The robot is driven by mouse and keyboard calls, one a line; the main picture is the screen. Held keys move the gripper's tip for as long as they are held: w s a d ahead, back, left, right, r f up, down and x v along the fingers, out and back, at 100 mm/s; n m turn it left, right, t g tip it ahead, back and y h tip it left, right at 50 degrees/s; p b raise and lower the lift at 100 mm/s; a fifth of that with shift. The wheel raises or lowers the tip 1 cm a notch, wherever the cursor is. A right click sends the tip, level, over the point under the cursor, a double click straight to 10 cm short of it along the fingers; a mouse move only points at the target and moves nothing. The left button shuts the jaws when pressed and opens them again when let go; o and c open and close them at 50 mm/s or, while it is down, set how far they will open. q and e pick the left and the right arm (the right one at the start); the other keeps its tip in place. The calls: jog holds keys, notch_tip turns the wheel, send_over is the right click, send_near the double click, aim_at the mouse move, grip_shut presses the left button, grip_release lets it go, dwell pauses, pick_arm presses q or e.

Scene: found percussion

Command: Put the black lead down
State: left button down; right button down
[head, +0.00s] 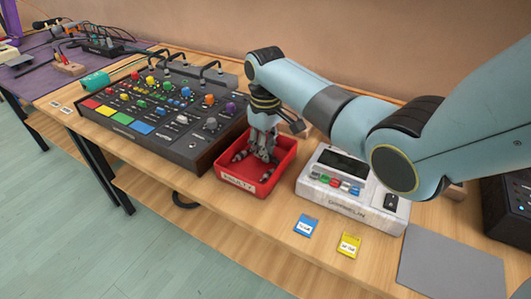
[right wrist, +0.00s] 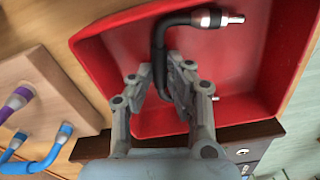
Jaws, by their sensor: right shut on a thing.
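The black lead (right wrist: 160,42) has dark plugs with silver tips. My right gripper (right wrist: 172,75) is shut on its middle, and the lead bends between the fingers in the right wrist view. In the head view my right gripper (head: 264,150) points down inside the red tray (head: 239,189). One plug end (head: 266,176) shows low in the tray, near its floor; I cannot tell whether it touches. In the right wrist view the lead lies over the red tray floor (right wrist: 240,65). The other end is mostly hidden behind the fingers. My left gripper is not in view.
A black control box (head: 165,125) with coloured pads and knobs stands left of the tray. A white machine (head: 350,190) stands close on the right. Blue (head: 306,226) and yellow (head: 349,245) cards lie in front. A wooden block (right wrist: 45,85) with coloured leads is nearby.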

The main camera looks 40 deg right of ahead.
jog(key=c, duration=1.7)
grip_release()
jog(key=shift+f, duration=0.1)
jog(key=shift+c, duration=0.2)
jog(key=o, duration=0.5)
jog(key=shift+c, duration=0.2)
notch_tip(320, 180, up, 12)
jog(key=p, duration=0.1)
jog(key=shift+r, duration=0.2)
